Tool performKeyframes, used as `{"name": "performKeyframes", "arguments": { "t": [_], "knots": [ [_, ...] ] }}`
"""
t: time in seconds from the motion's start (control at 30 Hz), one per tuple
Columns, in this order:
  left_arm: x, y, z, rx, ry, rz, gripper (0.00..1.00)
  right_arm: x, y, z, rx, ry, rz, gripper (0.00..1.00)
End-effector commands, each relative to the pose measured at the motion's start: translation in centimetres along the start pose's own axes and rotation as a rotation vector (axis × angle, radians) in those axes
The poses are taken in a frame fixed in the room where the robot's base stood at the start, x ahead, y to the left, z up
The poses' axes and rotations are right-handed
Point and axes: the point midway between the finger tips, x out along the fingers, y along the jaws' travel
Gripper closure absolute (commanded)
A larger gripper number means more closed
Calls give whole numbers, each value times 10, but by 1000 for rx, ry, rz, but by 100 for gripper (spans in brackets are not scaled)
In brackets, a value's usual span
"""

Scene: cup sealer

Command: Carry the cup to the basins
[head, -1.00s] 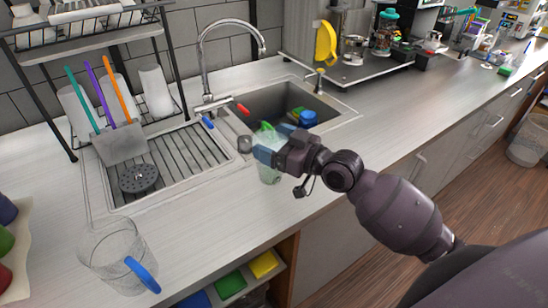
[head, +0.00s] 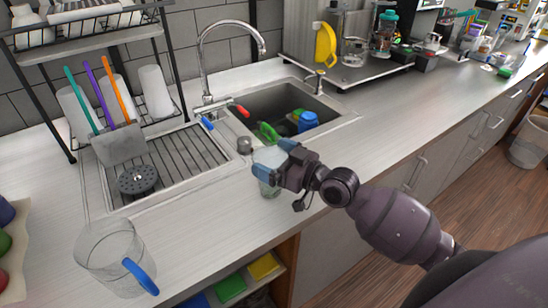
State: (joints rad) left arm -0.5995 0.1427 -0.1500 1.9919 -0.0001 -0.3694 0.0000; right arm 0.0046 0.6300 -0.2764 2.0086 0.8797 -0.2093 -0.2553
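A clear, see-through cup (head: 268,188) is upright at the front side of the sink, above or on the counter strip; I cannot tell if its base touches. My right gripper (head: 275,158) comes in from the right, its blue-tipped fingers on either side of the cup and shut on it. The fingers hide part of the cup's wall. The sink basin (head: 325,115) lies just behind, holding a green item (head: 268,131) and a blue item (head: 308,120). My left gripper is out of view.
A clear jug with a blue handle (head: 139,275) stands at the front left. A ridged drainboard (head: 195,150) with a round black strainer (head: 137,180) and a utensil rack lies left of the basin. The tall faucet (head: 203,70) rises behind.

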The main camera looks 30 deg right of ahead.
Motion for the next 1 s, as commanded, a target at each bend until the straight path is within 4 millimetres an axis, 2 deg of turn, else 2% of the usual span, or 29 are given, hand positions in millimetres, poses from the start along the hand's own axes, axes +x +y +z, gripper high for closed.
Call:
{"name": "performKeyframes", "arguments": {
  "t": [0.27, 0.37, 0.8, 1.0],
  "knots": [
    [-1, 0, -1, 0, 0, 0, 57, -2, 0, -2, 0, -1, 0, 0],
    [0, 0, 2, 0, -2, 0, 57, -14, 0, -1, 0, -2, 1, 0],
    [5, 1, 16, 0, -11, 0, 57, -92, 0, 0, -1, -5, -1, 0],
    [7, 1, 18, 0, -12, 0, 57, -113, 0, -1, 0, -1, 0, 0]
  ]
}}
